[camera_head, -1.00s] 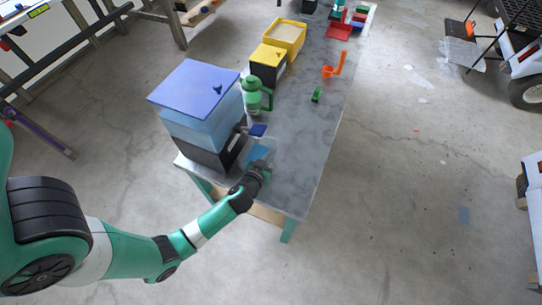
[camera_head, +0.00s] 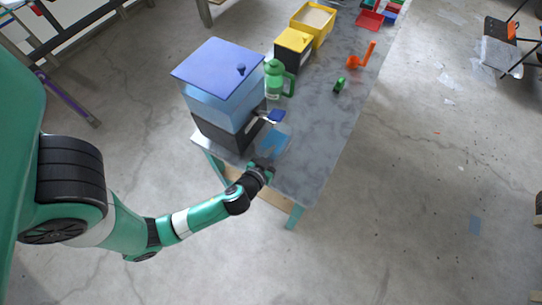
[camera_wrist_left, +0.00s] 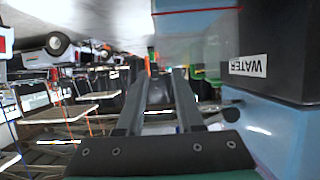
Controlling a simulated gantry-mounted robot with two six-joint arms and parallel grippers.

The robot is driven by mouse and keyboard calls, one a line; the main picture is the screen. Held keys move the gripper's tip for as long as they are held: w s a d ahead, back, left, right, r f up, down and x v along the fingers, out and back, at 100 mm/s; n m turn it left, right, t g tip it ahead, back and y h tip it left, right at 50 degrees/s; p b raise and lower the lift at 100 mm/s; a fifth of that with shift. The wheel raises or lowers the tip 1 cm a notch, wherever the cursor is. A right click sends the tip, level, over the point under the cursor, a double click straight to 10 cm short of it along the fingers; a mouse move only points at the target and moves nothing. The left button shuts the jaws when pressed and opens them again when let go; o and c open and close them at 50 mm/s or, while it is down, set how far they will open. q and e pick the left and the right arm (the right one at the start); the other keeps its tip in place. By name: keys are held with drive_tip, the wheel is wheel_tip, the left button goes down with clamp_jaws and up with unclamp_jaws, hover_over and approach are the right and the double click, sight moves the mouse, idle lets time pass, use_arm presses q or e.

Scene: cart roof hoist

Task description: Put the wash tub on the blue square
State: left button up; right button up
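A flat blue square (camera_head: 274,144) lies on the near end of the grey table, in front of the water dispenser, partly hidden by my gripper. I cannot surely tell which thing is the wash tub; a yellow open container (camera_head: 313,20) and a red tray (camera_head: 369,19) stand far along the table. My left gripper (camera_head: 262,166) is at the table's near edge, beside the blue square. In the left wrist view its two fingers (camera_wrist_left: 160,95) are apart with nothing seen between them. My right gripper is not in view.
The water dispenser (camera_head: 215,95) has a blue lid and black base; its label (camera_wrist_left: 248,67) shows in the left wrist view. A green jug (camera_head: 275,80), yellow-topped box (camera_head: 292,47), small green item (camera_head: 339,85) and orange scoop (camera_head: 362,56) stand beyond. The table's right side is clear.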

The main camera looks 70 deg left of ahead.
use_arm(q)
drive_tip(key=v, duration=0.4)
drive_tip(key=shift+s+d+r, duration=0.1)
drive_tip(key=shift+s, duration=0.05)
